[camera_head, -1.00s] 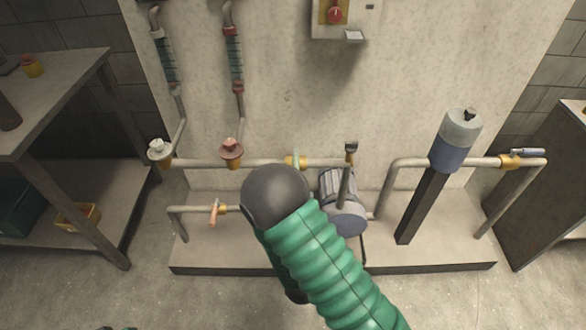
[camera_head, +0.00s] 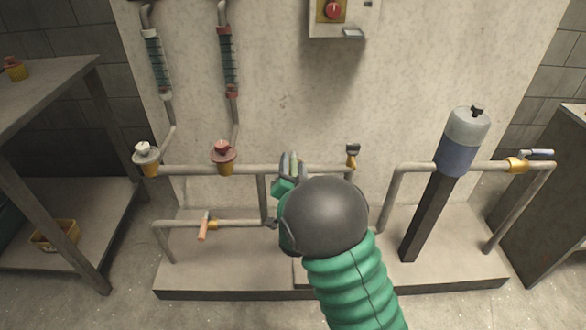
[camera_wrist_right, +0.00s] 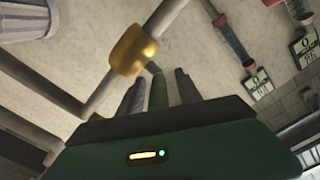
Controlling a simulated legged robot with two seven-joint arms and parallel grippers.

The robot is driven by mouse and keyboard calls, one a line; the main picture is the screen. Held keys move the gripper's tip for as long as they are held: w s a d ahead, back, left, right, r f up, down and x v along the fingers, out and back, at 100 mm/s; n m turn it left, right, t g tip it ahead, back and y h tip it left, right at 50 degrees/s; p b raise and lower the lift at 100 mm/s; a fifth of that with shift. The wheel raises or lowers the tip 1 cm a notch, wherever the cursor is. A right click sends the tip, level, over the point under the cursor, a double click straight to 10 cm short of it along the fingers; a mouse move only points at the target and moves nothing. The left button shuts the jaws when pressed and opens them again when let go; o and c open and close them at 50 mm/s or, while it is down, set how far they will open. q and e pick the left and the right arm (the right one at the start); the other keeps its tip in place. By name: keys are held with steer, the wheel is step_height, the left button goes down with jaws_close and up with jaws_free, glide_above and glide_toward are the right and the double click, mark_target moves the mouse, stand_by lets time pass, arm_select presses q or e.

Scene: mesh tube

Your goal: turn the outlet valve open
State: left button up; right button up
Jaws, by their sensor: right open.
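A yellow valve body (camera_wrist_right: 133,50) sits on a grey pipe in the right wrist view. Its green lever (camera_wrist_right: 158,90) lies between the two fingers of my right gripper (camera_wrist_right: 157,98). In the head view my right gripper (camera_head: 291,168) is at the middle of the horizontal pipe, with the lever between its fingers and the valve body mostly hidden. The right gripper is open; contact with the lever cannot be told. No label shows which valve is the outlet valve. My left gripper is not in view.
Left of my gripper are a white-knob valve (camera_head: 146,153), a red-knob valve (camera_head: 222,152) and an orange-handled valve (camera_head: 205,225). A blue-grey cylinder (camera_head: 462,140) and a silver-handled valve (camera_head: 530,158) are at right. A bench (camera_head: 60,85) stands at left.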

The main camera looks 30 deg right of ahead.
steer(key=shift+d, duration=0.15)
steer(key=shift+c, duration=1.2)
jaws_close()
steer(key=shift+f, duration=0.2)
